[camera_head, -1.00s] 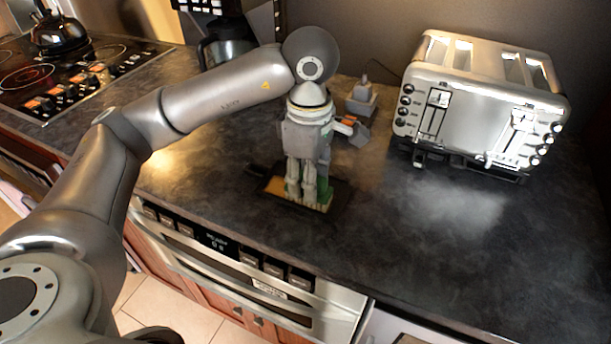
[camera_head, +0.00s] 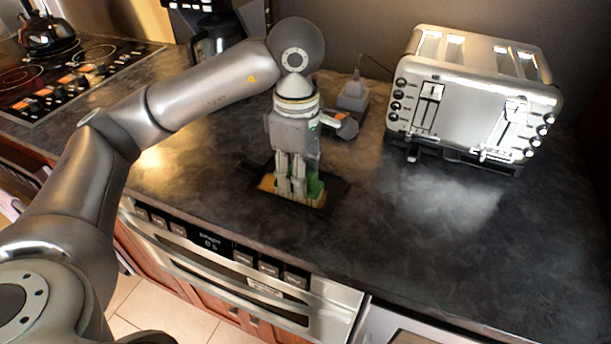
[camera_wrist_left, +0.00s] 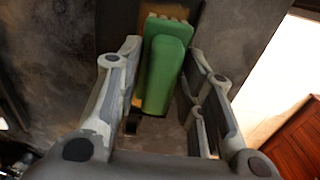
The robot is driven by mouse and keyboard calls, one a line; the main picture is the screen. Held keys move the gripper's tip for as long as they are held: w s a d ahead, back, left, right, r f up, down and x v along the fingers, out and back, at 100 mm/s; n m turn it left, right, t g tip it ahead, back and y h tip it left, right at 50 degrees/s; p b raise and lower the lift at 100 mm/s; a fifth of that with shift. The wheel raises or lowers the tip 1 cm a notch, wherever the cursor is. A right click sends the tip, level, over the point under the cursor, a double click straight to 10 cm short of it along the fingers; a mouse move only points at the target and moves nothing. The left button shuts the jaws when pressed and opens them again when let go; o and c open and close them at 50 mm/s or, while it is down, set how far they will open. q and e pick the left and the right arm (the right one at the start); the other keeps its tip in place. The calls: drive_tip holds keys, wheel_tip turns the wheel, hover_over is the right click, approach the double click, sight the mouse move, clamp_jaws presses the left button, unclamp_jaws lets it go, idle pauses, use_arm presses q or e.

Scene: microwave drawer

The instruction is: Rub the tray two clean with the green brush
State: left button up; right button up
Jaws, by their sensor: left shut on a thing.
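The green brush (camera_head: 315,188) is held low over the dark tray two (camera_head: 338,192), partly hidden by the fingers. My left gripper (camera_head: 291,191) points down and is shut on the brush. The brush's green back also shows between the fingers in the left wrist view (camera_wrist_left: 165,70). A yellow-brown patch (camera_head: 266,183) shows inside the tray, left of the fingers. The brush's underside is hidden, so I cannot tell whether it touches the tray. My right gripper is not in view.
A large silver toaster (camera_head: 470,100) stands at the right. A small grey object (camera_head: 352,98) with a cord is behind my gripper. A stovetop (camera_head: 75,75) with a kettle (camera_head: 45,32) is at the left. The dark counter (camera_head: 400,245) is clear at the front right.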

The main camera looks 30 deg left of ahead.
use_arm(q)
drive_tip(key=shift+a, duration=0.25)
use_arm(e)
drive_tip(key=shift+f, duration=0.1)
use_arm(q)
drive_tip(key=shift+f, duration=0.1)
drive_tip(key=shift+a, duration=0.45)
drive_tip(key=shift+s+a+b, duration=0.1)
drive_tip(key=shift+a+b, duration=0.3)
drive_tip(key=shift+a, duration=0.35)
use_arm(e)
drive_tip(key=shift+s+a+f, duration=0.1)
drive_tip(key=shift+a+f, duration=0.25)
use_arm(q)
drive_tip(key=shift+a+b, duration=0.45)
drive_tip(key=shift+a, duration=0.5)
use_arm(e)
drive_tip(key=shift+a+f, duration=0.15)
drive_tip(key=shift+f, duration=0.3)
use_arm(q)
drive_tip(key=shift+d, duration=0.15)
